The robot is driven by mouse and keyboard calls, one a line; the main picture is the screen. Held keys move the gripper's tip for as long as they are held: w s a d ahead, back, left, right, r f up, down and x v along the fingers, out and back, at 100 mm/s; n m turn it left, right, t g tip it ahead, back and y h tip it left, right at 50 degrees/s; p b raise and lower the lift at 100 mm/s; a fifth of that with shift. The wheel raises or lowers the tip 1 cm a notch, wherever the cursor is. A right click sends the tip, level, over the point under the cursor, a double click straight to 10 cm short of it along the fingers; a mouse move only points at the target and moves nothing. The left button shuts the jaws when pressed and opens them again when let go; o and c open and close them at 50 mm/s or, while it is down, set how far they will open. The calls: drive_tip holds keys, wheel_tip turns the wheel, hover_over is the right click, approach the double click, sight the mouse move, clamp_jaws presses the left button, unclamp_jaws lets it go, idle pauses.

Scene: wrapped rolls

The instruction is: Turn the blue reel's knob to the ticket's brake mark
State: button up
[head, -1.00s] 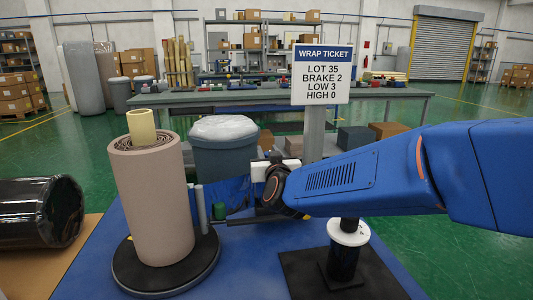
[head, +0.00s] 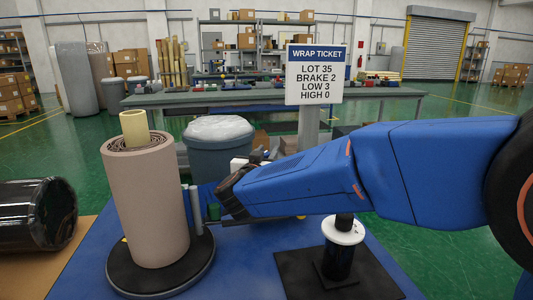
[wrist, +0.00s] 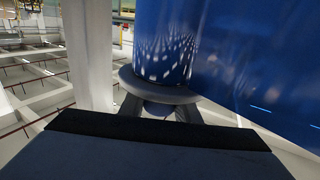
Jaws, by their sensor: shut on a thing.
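The wrap ticket (head: 317,75) stands behind the table and reads LOT 35, BRAKE 2, LOW 3, HIGH 0. In the wrist view the blue reel (wrist: 163,40) rises as a glossy cylinder above a grey round flange (wrist: 130,80). My gripper (wrist: 158,112) is just below the flange, its two dark fingers shut on the small bluish knob (wrist: 158,107) under the reel. The knob's marks and pointer cannot be seen. In the head view my blue arm hides most of the gripper and the reel.
A wrapped pinkish roll (head: 147,205) stands on a dark turntable (head: 125,275) at left. A black roll (head: 35,215) lies further left. A white-topped black spindle (head: 343,230) stands right, below my arm. A grey bin (head: 217,155) is behind.

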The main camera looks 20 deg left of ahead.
drive_tip(key=shift+d+m+h, duration=0.1)
drive_tip(key=shift+m+h, duration=0.2)
drive_tip(key=shift+h, duration=0.1)
idle(1.2)
drive_tip(key=o, duration=1)
drive_tip(key=shift+o, duration=0.2)
drive_tip(key=shift+s, duration=0.15)
drive_tip(key=s+d, duration=0.1)
drive_tip(key=s, duration=1.6)
